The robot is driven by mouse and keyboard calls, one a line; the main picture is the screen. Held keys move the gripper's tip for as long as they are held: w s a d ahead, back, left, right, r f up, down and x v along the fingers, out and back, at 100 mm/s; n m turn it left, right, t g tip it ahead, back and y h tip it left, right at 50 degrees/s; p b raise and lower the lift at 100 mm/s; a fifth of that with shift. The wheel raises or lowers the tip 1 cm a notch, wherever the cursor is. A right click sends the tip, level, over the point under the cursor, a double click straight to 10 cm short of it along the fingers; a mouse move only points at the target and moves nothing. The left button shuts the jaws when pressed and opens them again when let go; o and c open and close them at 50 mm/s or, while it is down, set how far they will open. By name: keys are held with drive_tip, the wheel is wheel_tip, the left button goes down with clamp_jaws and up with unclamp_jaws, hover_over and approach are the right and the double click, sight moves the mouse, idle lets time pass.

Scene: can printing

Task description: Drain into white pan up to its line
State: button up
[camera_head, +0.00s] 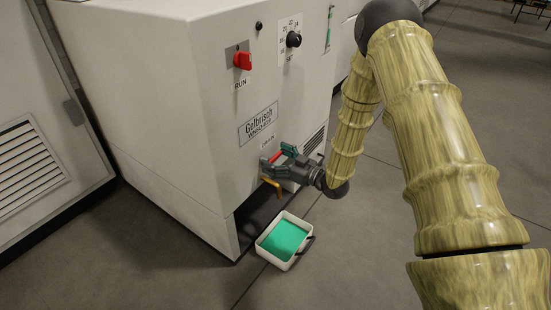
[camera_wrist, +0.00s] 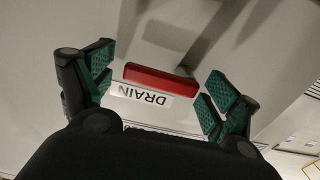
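The white pan (camera_head: 270,257) sits on the floor at the machine's foot in the head view. Green liquid (camera_head: 284,239) covers its bottom; I cannot make out a fill line. A brass-coloured spout (camera_head: 272,187) sticks out of the machine above and slightly left of the pan; I cannot tell whether liquid is flowing. The red drain handle (camera_wrist: 160,78) lies between my gripper's (camera_wrist: 161,88) spread fingers in the wrist view, with a gap on each side. It also shows in the head view (camera_head: 274,157). My gripper is open beside the machine front, partly hiding the valve.
The white machine (camera_head: 165,110) carries a red RUN switch (camera_head: 242,60) and a black SET dial (camera_head: 293,40) above the drain. A DRAIN label (camera_wrist: 141,94) is next to the handle. A vented cabinet (camera_head: 40,130) stands at left. The floor right of the pan is clear.

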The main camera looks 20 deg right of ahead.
drive_tip(key=shift+s, duration=0.1)
drive_tip(key=v, duration=1.2)
idle(0.4)
drive_tip(key=s+a+f+m+g+h, duration=0.35)
drive_tip(key=s+f, duration=0.35)
drive_tip(key=f, duration=0.3)
drive_tip(key=s+a+f+m+g+h, duration=0.2)
drive_tip(key=s+f+g+h, duration=0.15)
drive_tip(key=s+f, duration=0.45)
drive_tip(key=s+a+f+m+g+h+p, duration=0.15)
drive_tip(key=s+f+g, duration=0.25)
drive_tip(key=s, duration=0.8)
drive_tip(key=s+f+m+g+h, duration=0.1)
drive_tip(key=s+f+g+h, duration=0.15)
drive_tip(key=s, duration=0.95)
wheel_tip(320, 180, up, 37)
drive_tip(key=p, duration=3.8)
drive_tip(key=shift+a+g, duration=0.2)
drive_tip(key=shift+g, duration=0.15)
